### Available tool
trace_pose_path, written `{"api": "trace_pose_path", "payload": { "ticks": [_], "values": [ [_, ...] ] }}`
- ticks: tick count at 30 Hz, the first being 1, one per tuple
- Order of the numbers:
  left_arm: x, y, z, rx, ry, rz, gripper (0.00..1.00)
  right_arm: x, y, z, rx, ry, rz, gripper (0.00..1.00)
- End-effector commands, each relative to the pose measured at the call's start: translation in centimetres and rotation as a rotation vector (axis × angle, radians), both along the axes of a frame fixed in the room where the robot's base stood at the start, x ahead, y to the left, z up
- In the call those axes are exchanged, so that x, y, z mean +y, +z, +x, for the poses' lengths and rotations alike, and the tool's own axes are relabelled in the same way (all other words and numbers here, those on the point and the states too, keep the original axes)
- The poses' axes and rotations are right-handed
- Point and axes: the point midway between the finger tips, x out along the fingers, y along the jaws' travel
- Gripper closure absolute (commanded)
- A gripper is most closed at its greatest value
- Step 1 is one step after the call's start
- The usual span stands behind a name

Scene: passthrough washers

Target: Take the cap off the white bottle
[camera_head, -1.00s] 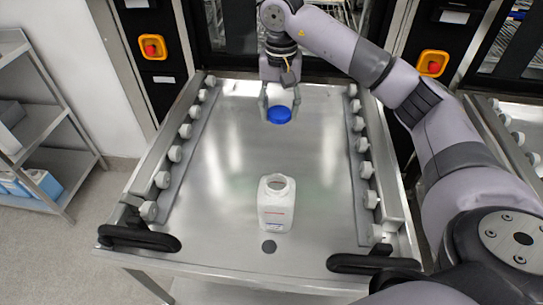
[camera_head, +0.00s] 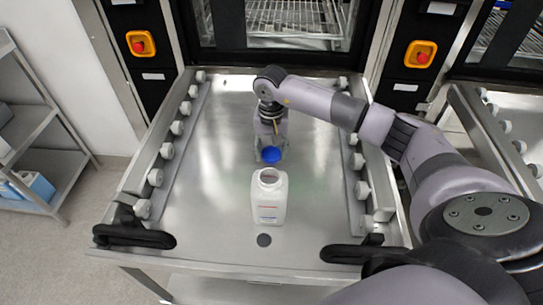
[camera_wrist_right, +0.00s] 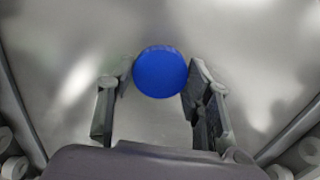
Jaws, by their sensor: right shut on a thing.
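The white bottle (camera_head: 269,204) stands upright on the steel table, its mouth open and bare. The blue cap (camera_head: 271,155) is apart from the bottle, just behind it in the head view. My right gripper (camera_head: 271,150) is shut on the cap and holds it, pointing down, low over the table. I cannot tell whether the cap touches the table. In the right wrist view, the cap (camera_wrist_right: 160,72) sits between the fingertips. My left gripper is not in view.
The steel table (camera_head: 215,150) has rails with white rollers (camera_head: 155,177) on both sides and black handles (camera_head: 133,236) in front. Washer cabinets (camera_head: 300,20) stand behind it. A shelf rack (camera_head: 30,130) is at the left. Much of the tabletop is clear.

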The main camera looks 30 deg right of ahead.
Motion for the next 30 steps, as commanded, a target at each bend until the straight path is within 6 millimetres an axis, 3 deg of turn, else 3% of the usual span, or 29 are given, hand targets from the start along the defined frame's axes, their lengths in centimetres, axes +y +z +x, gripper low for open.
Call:
{"api": "trace_pose_path", "payload": {
  "ticks": [6,17,18,26,30],
  "values": [
    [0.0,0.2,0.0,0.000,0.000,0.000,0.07,0.0,-3.0,-0.1,0.002,-0.001,0.001,0.87],
    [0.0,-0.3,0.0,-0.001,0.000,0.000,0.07,0.0,-3.5,0.0,0.001,0.000,-0.001,0.87],
    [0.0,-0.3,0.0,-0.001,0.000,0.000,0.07,0.0,-3.4,0.0,0.000,0.000,0.000,0.53],
    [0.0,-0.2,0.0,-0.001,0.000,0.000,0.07,0.0,-3.4,0.0,0.001,0.000,0.000,0.35],
    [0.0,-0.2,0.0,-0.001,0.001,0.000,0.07,0.0,-3.4,0.0,0.001,0.000,0.000,0.34]
  ]
}}
